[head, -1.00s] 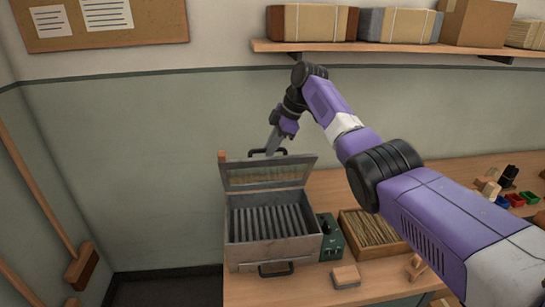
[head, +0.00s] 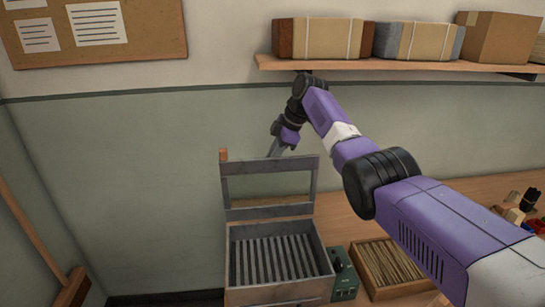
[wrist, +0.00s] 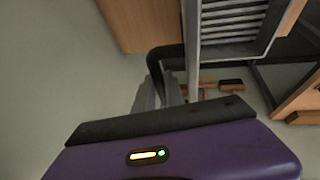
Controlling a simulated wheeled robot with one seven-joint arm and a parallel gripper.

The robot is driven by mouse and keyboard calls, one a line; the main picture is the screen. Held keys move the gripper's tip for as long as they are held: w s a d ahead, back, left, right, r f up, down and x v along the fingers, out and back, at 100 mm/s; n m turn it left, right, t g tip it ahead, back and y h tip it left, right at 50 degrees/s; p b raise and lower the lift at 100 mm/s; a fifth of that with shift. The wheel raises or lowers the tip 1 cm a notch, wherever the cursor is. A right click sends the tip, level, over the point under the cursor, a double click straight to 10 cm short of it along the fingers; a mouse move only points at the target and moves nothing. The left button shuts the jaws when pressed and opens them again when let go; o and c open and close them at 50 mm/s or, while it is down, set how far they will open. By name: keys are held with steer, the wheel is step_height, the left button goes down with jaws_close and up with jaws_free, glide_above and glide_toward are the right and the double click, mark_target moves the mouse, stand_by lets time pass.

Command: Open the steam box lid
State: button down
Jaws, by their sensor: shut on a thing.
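The steam box (head: 279,292) is a grey metal box with a slatted rack inside, on the bench. Its lid (head: 268,212) is a grey frame with a window and stands raised, close to upright, at the back of the box. My gripper (head: 276,150) is behind the lid's top edge, its fingertips partly hidden by it. In the wrist view my gripper (wrist: 165,95) is shut on the dark lid handle (wrist: 154,68), with the slatted rack (wrist: 230,20) beyond.
A green control box (head: 343,274) and a wooden tray of sticks (head: 387,268) stand right of the steam box. A shelf (head: 400,66) with boxes hangs on the wall above my arm. Brushes and small coloured bins are at the far right.

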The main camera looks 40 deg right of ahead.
steer(key=shift+s+d+f, duration=0.1)
steer(key=shift+s+f, duration=0.05)
steer(key=shift+f, duration=0.05)
steer(key=c, duration=1.4)
jaws_free()
steer(key=shift+r, duration=0.15)
steer(key=shift+r, duration=0.45)
steer(key=b+v, duration=0.2)
steer(key=v, duration=0.5)
steer(key=shift+s+f, duration=0.1)
steer(key=shift+f, duration=0.05)
